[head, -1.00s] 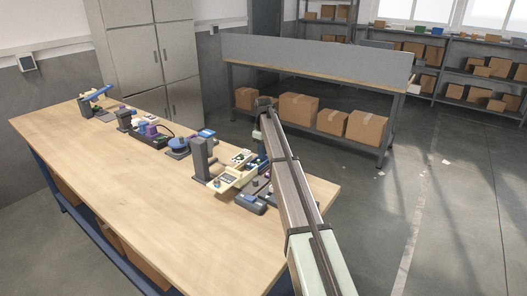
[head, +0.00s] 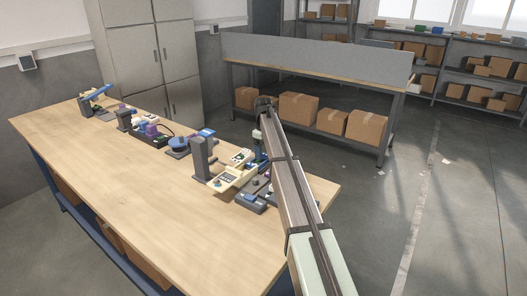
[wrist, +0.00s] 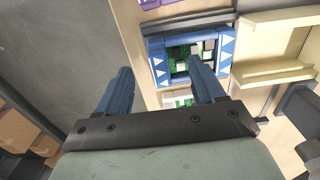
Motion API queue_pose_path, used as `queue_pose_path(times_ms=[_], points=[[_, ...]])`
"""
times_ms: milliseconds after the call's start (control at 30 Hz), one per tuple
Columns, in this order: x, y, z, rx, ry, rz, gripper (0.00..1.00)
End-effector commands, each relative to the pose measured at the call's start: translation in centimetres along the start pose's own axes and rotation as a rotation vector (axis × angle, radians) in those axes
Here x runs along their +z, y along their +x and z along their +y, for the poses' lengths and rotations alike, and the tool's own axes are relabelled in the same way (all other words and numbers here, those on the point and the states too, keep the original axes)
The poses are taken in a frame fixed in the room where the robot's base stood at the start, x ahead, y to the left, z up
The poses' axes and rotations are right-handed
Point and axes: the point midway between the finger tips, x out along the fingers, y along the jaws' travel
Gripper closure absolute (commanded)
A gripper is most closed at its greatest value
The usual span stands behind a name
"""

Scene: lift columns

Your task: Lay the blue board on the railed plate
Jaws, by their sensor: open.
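The blue board (wrist: 157,53) shows in the wrist view, below and ahead of my gripper (wrist: 160,66). It has blue edges with white triangles and a middle of green, white and grey blocks. My two blue fingers are apart with nothing clearly between them, and the right finger overlaps the board in the picture. I cannot tell if it touches. A cream plate with raised rails (wrist: 272,72), seemingly the railed plate, lies to the right of the board. It also shows in the head view (head: 227,181).
A dark grey upright post (head: 200,158) stands beside the cream plate. A small grey block with a blue top (head: 250,198) sits near the front. A blue round fixture (head: 178,147) and other devices stand further left. The wooden bench top (head: 130,175) is clear in front.

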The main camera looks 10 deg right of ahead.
Motion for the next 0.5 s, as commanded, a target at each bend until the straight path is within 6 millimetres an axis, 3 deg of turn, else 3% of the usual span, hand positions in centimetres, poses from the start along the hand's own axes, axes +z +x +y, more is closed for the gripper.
queue_pose_path(times_ms=[500], points=[[-0.02,-0.69,0.02,0.0,0.0,0.001,0.27]])
